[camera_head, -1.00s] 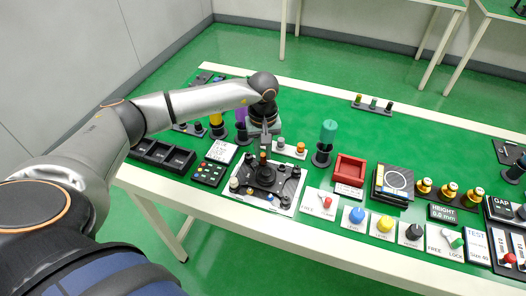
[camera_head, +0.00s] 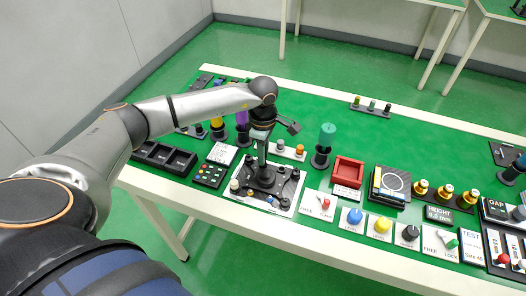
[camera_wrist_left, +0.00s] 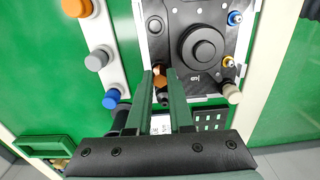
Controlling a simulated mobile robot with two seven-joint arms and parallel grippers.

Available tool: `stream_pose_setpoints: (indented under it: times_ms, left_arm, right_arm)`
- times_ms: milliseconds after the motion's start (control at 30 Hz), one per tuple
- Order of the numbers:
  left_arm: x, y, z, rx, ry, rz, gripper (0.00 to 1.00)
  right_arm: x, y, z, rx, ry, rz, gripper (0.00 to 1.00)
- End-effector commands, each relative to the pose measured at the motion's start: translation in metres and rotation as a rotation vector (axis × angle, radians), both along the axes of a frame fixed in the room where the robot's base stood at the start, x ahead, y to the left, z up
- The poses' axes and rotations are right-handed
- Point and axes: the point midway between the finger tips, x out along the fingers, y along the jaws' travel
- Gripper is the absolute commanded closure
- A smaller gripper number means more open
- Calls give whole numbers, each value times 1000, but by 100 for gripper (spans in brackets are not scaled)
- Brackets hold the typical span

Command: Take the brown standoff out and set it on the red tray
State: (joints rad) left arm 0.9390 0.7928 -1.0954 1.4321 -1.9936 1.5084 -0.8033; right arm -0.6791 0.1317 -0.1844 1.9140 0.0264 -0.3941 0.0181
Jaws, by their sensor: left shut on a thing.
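The brown standoff (camera_wrist_left: 160,81) shows between the fingertips of my left gripper (camera_wrist_left: 160,76) in the left wrist view. The fingers are shut on it, at the edge of the black fixture plate (camera_wrist_left: 179,30) with its round hub. I cannot tell whether its lower end is clear of the plate. In the head view my left gripper (camera_head: 262,160) points down at the fixture plate (camera_head: 285,190), and the standoff is hard to make out there. The red tray (camera_head: 336,178) stands to the right and looks empty. My right gripper is not in view.
A teal cylinder on a black stand (camera_head: 321,158) rises between the fixture and the red tray. A strip with grey and orange knobs (camera_head: 290,149) lies behind the fixture. Buttons and switches (camera_head: 379,226) line the front edge. Green table is free behind the tray.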

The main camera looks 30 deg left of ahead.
Motion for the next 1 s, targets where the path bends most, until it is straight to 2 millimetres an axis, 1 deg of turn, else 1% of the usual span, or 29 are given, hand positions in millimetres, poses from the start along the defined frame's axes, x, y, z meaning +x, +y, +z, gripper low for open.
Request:
stream_pose_setpoints:
  times_ms: [100,233,333,533,567,600,800,867,1000]
  left_arm:
    - [0,0,1,1,1,137,100]
    - [0,0,1,1,0,239,100]
    - [0,0,1,1,0,269,100]
    - [0,0,0,0,0,271,100]
    - [0,0,0,0,0,271,78]
    - [0,0,0,0,0,270,74]
    - [0,0,0,0,0,269,51]
    - [0,0,0,0,0,269,45]
    - [0,0,0,0,0,269,45]
  right_arm:
    - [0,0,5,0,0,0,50]
    - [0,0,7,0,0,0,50]
    - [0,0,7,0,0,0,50]
    - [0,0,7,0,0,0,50]
    - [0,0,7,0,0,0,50]
    - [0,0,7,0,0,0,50]
    - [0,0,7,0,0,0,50]
    - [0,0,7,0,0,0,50]
    - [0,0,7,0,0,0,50]
